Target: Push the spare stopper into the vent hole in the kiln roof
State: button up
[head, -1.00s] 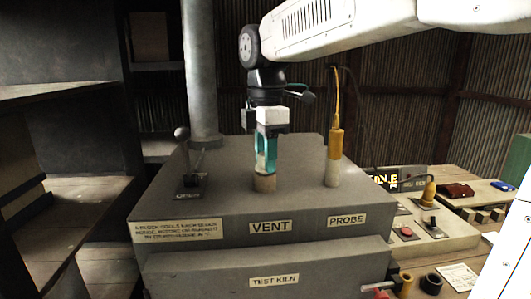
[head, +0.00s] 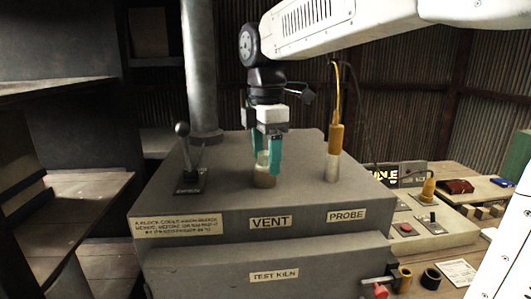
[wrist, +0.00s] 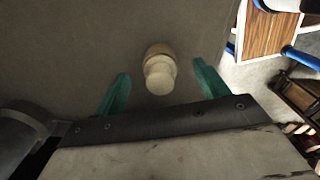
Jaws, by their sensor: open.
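The pale stopper (head: 263,160) stands upright at the tan vent collar (head: 264,181) in the roof of the grey kiln (head: 225,215), behind the VENT label (head: 270,223). Its upper part shows above the collar; I cannot tell how deep it sits. My gripper (head: 267,164) is open above the vent, its teal fingers on either side of the stopper. In the wrist view the stopper (wrist: 159,74) lies between the spread fingers (wrist: 162,90), with a gap on both sides.
A yellow-handled probe (head: 335,150) with a cable stands to the right on the roof. A lever (head: 186,155) stands to the left, near a grey flue pipe (head: 202,75). A control panel (head: 425,222) sits on the bench at right.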

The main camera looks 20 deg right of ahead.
aim_at(265, 152)
notch_tip(265, 152, up, 8)
jog(key=shift+f, duration=0.1)
dwell(0.6)
